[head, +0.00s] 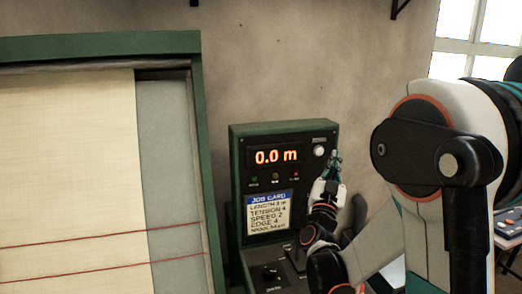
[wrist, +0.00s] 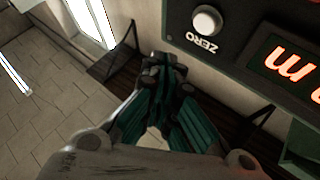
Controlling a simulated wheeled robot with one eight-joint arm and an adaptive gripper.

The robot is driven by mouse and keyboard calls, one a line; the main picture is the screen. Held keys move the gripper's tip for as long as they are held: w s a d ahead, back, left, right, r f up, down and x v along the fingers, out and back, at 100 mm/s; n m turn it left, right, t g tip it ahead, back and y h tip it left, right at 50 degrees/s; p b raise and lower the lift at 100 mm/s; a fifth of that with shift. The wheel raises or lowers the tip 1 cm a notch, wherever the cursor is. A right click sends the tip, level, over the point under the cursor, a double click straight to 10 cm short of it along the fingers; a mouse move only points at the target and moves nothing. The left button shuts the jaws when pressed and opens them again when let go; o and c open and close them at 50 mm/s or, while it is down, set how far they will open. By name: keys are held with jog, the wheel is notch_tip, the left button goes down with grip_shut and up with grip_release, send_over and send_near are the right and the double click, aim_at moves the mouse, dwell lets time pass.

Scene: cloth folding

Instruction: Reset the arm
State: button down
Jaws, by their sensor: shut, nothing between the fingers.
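My gripper (head: 334,158) is shut and empty, held up in front of the right side of the green control panel (head: 336,222). In the wrist view its dark and teal fingers (wrist: 165,68) are together, with nothing between them. The white ZERO button (wrist: 207,19) is just beyond and to the right of the fingertips in the wrist view, apart from them in the picture. In the head view the white button (head: 320,151) sits on the panel's upper right, just above the gripper. The red display (head: 276,156) reads 0.0 m.
A job card (head: 268,212) is on the panel, above a sloped console with a knob (head: 270,272) and a lever. A green frame (head: 204,130) with cream cloth (head: 70,170) and red lines stands at the left. A wall (head: 290,60) is behind.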

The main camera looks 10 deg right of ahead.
jog(key=s+a+f+n+g+y+b, duration=0.1)
jog(key=s+a+f+n+y, duration=0.1)
jog(key=a+n+y, duration=0.4)
jog(key=s+a+f+n+g+y+b, duration=0.1)
jog(key=s+a+n+y, duration=0.15)
jog(key=a+y, duration=0.6)
jog(key=s+a+f+g, duration=0.1)
jog(key=s+f+g, duration=0.2)
jog(key=s+f, duration=0.2)
jog(key=s+a+f+n+g+b, duration=0.1)
jog(key=s+f+g, duration=0.2)
jog(key=s, duration=0.8)
jog(key=s+a+f+g+b, duration=0.1)
jog(key=s+a+f+g, duration=0.1)
jog(key=s+f+g, duration=0.2)
jog(key=s+f, duration=0.3)
jog(key=s, duration=0.1)
jog(key=shift+s+f+h, duration=0.15)
jog(key=shift+h, duration=0.2)
